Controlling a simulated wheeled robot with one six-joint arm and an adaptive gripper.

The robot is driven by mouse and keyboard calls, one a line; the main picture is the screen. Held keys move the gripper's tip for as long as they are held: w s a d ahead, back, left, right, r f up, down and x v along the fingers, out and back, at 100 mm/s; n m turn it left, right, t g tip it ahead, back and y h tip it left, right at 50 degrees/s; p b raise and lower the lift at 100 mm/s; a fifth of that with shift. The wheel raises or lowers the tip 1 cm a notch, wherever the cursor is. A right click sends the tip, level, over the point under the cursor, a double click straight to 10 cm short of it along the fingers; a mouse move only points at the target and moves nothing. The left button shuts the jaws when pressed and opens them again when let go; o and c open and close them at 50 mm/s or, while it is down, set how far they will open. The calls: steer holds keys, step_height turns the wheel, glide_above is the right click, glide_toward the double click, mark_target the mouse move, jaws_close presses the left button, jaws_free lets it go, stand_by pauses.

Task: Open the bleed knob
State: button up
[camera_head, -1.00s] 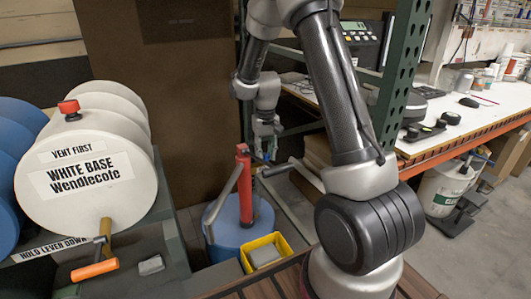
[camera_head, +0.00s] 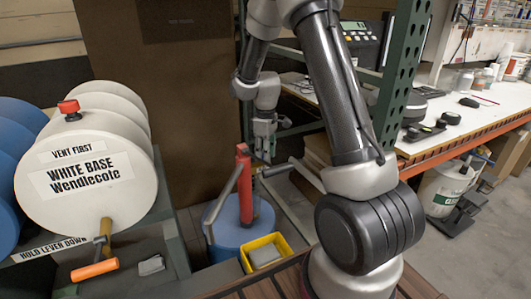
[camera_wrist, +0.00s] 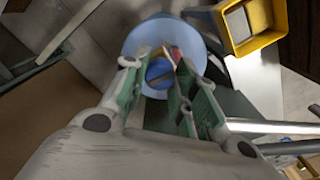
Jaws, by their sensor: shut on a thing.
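A red hand pump (camera_head: 243,190) stands upright on a blue drum (camera_head: 228,237), with a grey lever at its left side. My gripper (camera_head: 263,155) points down just right of the pump's top. In the wrist view its green-padded fingers (camera_wrist: 158,72) are a little apart, shut on a small dark blue knob (camera_wrist: 160,73), which I take to be the bleed knob. The knob is small and partly hidden by the fingers; in the head view I cannot make it out. A bit of the red pump (camera_wrist: 177,55) shows beside the right fingertip.
A yellow bin (camera_head: 281,242) stands right of the drum. A grey bar (camera_head: 290,168) lies close to the right of my gripper. A white drum (camera_head: 90,165) with a red vent cap (camera_head: 69,107) lies at left. A green rack post (camera_head: 397,70) and bench (camera_head: 490,115) are at right.

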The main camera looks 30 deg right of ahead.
steer(key=shift+n, duration=0.6)
steer(key=o, duration=1.1)
steer(key=shift+c, duration=0.2)
step_height(320, 180, up, 12)
